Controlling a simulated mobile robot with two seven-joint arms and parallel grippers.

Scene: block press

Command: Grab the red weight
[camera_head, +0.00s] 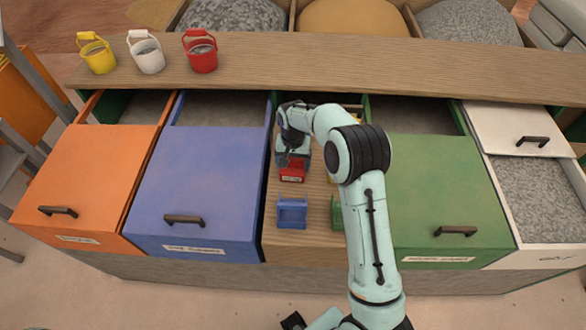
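The red weight (292,173) is a small red block with a pale label on its front. It sits on the wooden middle section (320,190) of the bench, between the blue and green drawers. My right gripper (292,158) points down right over the back of the red weight. The hand hides the weight's upper rear part, and I cannot tell whether the fingers are open or shut, or touch it.
A blue block-like holder (292,212) stands in front of the red weight. A green one (337,213) and a yellow piece (333,178) are partly hidden by my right arm. Yellow, white and red buckets (202,53) stand on the back shelf (400,70).

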